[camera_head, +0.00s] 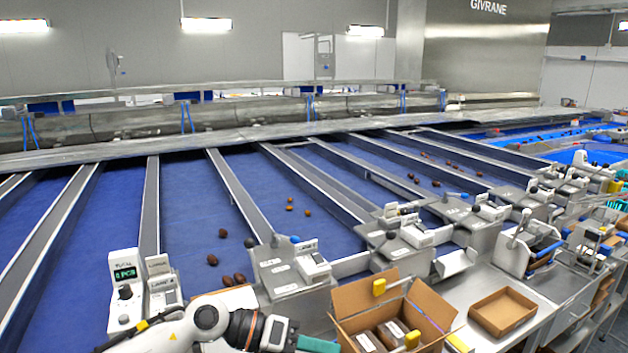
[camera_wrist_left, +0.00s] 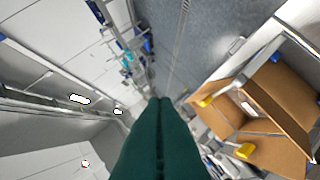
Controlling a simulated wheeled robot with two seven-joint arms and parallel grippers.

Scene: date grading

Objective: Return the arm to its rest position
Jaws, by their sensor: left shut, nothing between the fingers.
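My left arm (camera_head: 205,318) comes in low along the bottom edge in the head view, its wrist pointing right. My left gripper (camera_head: 318,344) shows there only as dark green fingers at the bottom edge, left of an open cardboard box. In the left wrist view the two green fingers of the gripper (camera_wrist_left: 160,105) lie together, shut and empty. The fingers touch nothing that I can see. My right gripper is in neither view.
The open cardboard box (camera_head: 353,298) holds dark packs and stands close to my gripper; it also shows in the left wrist view (camera_wrist_left: 283,92). A shallow cardboard tray (camera_head: 502,312) lies on the steel bench. Several dates (camera_head: 234,280) lie on the blue belts (camera_head: 195,195) behind grey control units (camera_head: 124,305).

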